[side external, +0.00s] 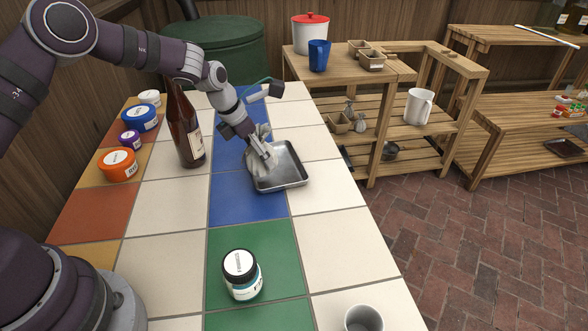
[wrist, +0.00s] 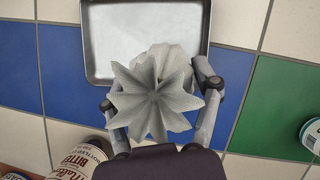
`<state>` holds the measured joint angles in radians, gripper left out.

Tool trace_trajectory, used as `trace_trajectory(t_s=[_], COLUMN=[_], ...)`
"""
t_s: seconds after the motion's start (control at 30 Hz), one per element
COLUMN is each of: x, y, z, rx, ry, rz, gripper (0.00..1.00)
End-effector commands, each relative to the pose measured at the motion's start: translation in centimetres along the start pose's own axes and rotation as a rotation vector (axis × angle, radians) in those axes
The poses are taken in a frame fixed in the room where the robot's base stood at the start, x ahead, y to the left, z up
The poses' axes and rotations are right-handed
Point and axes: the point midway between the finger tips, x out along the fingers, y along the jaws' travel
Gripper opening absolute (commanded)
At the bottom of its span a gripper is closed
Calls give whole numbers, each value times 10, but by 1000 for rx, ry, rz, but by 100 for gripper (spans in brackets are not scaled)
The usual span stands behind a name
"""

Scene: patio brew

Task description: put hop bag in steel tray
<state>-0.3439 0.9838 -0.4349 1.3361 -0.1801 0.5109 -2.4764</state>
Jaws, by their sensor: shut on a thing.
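The hop bag (wrist: 155,95) is a pale, pleated cloth bundle between my fingers in the wrist view. It also shows in the side view (side external: 254,165). My gripper (side external: 264,152) is shut on the hop bag. The steel tray (side external: 293,177) is a shallow grey rectangle on the tiled table, and its bare floor shows in the wrist view (wrist: 130,35). The bag is at the tray's left edge in the side view and overlaps its near edge in the wrist view. I cannot tell whether the bag touches the tray.
A brown bottle (side external: 184,125) stands left of the tray. Several lidded tubs line the left side. Tiles between the tray and the dark-lidded jar are clear.

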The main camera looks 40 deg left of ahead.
Motion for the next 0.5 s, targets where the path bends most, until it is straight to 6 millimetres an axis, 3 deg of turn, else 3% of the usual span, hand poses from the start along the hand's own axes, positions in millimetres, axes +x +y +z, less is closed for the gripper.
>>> trace_trajectory(t_s=[0.47,0.5], x=[10,10], y=[0,0], z=[-4,-4], rx=[-2,-2], ry=[0,0], rz=[0,1], gripper=[39,67])
